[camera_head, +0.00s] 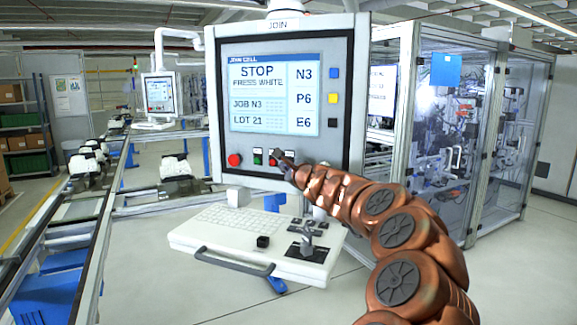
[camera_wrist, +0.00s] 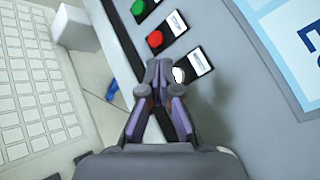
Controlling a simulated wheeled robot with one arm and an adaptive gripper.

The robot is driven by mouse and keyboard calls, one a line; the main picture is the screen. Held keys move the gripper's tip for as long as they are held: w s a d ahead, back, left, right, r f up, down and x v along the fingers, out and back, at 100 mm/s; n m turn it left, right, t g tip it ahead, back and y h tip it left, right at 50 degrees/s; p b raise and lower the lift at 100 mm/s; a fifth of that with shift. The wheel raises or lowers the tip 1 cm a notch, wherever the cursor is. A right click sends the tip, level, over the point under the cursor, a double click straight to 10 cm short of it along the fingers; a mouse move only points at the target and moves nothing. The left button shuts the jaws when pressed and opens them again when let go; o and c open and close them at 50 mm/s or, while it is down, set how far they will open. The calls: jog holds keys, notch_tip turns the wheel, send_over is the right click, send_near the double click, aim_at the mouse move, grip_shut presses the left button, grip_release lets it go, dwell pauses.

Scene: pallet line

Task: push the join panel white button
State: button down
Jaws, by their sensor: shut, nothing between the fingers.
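The join panel (camera_head: 348,100) stands upright, its screen (camera_head: 273,130) reading STOP and PRESS WHITE. In the wrist view the white button (camera_wrist: 179,74) sits on a dark plate beside a white label, at the end of a button row. It is partly hidden by my fingertips. In the head view my gripper hides it. My gripper (camera_wrist: 158,68) is shut and empty, its tips right beside the white button; I cannot tell whether they touch it. In the head view my gripper (camera_head: 284,163) is at the panel's lower edge.
A red button (camera_wrist: 155,39) and a green button (camera_wrist: 138,7) are in the same row. A larger red button (camera_head: 234,160) is further left. A keyboard shelf (camera_head: 205,240) juts out below the panel. Blue, yellow and black squares line the screen's right side.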

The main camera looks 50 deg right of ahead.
jog(key=shift+d, duration=0.1)
jog(key=shift+w+d+p, duration=0.2)
jog(key=shift+d+p, duration=0.1)
jog(key=shift+w+d+p, duration=0.15)
jog(key=shift+d+p, duration=0.25)
jog(key=shift+d, duration=0.05)
dwell(1.0)
jog(key=shift+a, duration=0.1)
jog(key=shift+s+a+b, duration=0.35)
jog(key=shift+a+b, duration=0.15)
jog(key=shift+a, duration=0.25)
jog(key=a, duration=0.1)
jog(key=s+a+b, duration=0.1)
jog(key=a, duration=0.1)
jog(key=s+a+b, duration=0.1)
jog(key=shift+a, duration=0.3)
dwell(0.3)
jog(key=shift+w, duration=0.1)
dwell(0.7)
